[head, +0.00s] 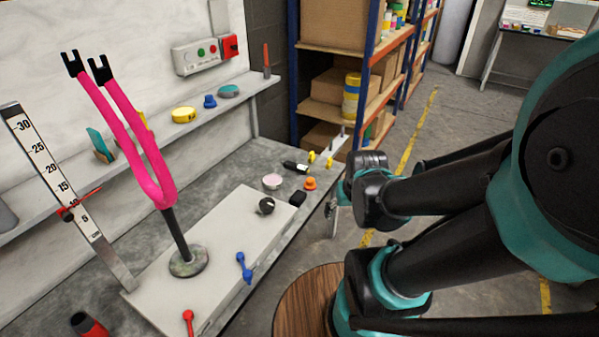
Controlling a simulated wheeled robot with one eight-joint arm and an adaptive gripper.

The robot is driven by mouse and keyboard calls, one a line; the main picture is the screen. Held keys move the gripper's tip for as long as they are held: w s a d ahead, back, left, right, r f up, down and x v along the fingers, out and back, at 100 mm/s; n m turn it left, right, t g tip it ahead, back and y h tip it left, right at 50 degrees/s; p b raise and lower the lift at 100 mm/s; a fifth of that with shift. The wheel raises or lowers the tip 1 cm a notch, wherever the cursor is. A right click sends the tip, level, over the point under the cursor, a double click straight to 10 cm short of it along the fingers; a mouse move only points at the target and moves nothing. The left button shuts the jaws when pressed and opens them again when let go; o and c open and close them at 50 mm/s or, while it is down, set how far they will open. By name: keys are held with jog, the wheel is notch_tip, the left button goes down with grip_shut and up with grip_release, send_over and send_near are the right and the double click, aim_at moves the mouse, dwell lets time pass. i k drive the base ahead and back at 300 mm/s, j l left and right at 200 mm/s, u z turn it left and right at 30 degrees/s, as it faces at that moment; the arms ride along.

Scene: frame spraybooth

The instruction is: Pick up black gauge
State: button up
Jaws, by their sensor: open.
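A small round black object with a pale face (266,206), which looks like the black gauge, lies on the white board on the grey bench. A small black block (298,198) lies to its right near the bench edge. My gripper (333,209) is at the end of my arm, just past the bench's right edge and to the right of the gauge. It is open and apart from the gauge. My wrist hides part of it, and nothing shows between its fingers.
A pink forked stand (170,190) rises from the board's left part. A blue tool (244,267) and a red one (188,322) lie nearer. A pink-topped cup (272,181), an orange knob (310,183) and a black-and-yellow item (296,167) lie beyond the gauge. A round wooden top (303,302) stands beside the bench.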

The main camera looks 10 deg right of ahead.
aim_at(290, 165)
jog(key=i+l+z, duration=0.3)
jog(key=i+l, duration=0.15)
jog(key=i, duration=0.25)
jog(key=i+l+z, duration=0.15)
jog(key=i, duration=0.25)
